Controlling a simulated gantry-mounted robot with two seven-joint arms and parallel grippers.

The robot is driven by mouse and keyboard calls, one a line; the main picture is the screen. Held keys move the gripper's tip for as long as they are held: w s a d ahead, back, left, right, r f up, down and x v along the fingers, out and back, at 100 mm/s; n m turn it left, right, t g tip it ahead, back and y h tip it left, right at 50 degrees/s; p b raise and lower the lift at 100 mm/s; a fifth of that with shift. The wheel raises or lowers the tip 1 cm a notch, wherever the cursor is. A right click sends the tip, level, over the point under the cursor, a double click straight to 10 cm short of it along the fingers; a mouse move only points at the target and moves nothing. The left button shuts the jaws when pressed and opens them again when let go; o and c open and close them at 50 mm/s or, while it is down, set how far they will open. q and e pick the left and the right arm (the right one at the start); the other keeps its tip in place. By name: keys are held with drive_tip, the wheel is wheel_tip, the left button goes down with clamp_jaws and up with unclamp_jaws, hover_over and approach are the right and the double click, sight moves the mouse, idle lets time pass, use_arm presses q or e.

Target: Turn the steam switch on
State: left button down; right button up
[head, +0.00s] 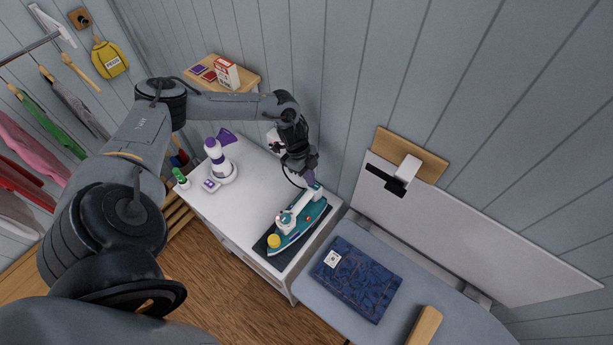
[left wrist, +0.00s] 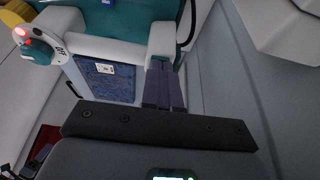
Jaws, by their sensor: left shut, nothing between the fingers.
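A teal and white steam iron (head: 294,228) sits on a dark mat (head: 264,246) on the white cabinet. It has a yellow knob (head: 274,241) near its front end. In the left wrist view its white handle (left wrist: 106,44) runs across the upper left, with a red light and an OFF mark (left wrist: 60,50) on the control end at far left. My left gripper (head: 311,181) is at the iron's rear end, by the wall side. Its fingers (left wrist: 163,68) are shut and empty, close beside the handle's end; I cannot tell whether they touch it. My right gripper is out of view.
A white and purple bottle-shaped device (head: 217,160) and a green-capped bottle (head: 181,179) stand at the cabinet's left. An ironing board (head: 398,257) with folded denim (head: 357,277) is at the right. The plank wall (head: 345,100) is close behind my left gripper.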

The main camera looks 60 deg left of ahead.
use_arm(q)
drive_tip(key=shift+w+d+r, duration=0.1)
drive_tip(key=shift+d, duration=0.1)
drive_tip(key=shift+w+d+r+p, duration=0.25)
drive_tip(key=shift+d+p, duration=0.25)
drive_tip(key=shift+p, duration=0.1)
